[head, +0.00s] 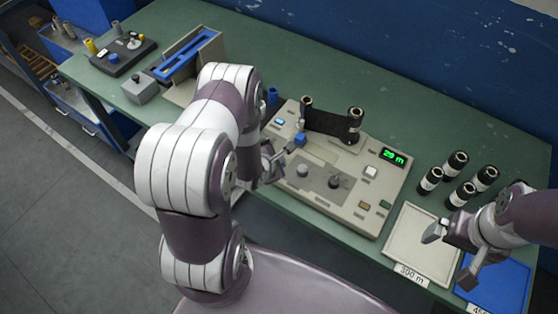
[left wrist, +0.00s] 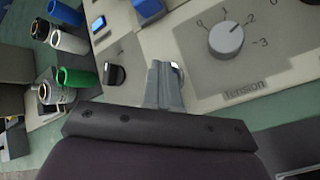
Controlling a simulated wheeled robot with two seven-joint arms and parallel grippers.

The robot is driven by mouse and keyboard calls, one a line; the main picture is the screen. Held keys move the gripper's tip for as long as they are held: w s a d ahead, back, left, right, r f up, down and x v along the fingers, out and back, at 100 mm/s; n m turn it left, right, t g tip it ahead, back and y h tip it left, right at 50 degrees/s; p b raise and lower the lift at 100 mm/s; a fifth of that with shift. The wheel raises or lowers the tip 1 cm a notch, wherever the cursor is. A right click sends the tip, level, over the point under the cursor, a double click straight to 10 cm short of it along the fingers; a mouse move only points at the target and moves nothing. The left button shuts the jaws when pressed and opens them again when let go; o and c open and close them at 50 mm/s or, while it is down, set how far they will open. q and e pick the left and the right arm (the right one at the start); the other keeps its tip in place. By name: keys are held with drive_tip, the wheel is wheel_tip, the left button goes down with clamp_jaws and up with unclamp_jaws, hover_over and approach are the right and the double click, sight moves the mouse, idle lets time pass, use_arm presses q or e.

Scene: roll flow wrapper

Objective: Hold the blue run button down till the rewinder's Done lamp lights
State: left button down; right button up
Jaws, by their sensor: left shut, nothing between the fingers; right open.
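The rewinder (head: 318,205) is a beige panel on the green bench, with two black-capped spindles (head: 354,115) and dark film between them. A blue button (head: 301,139) stands near its upper left; a blue block at the top edge of the left wrist view (left wrist: 147,8) looks like it. My left gripper (head: 275,162) is shut and empty over the panel's left part. Its fingertips (left wrist: 165,72) show apart from the blue block. Two small lamps, one amber-brown (head: 363,205) and one dark green (head: 385,204), look unlit; labels are unreadable. My right gripper (head: 455,254) is open and empty.
The display (head: 393,157) reads 29 m. A Tension knob (left wrist: 226,38) and a black knob (left wrist: 115,75) flank my left fingertips. Several black rolls (head: 459,160) stand at right. A white tray (head: 408,232) and blue tray (head: 512,272) lie near the front edge.

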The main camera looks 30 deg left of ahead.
use_arm(q)
drive_tip(key=shift+r+p, duration=0.85)
drive_tip(key=shift+p, duration=0.05)
drive_tip(key=shift+r, duration=0.1)
wheel_tip(320, 180, up, 5)
drive_tip(key=p, duration=0.4)
drive_tip(key=shift+p, duration=0.35)
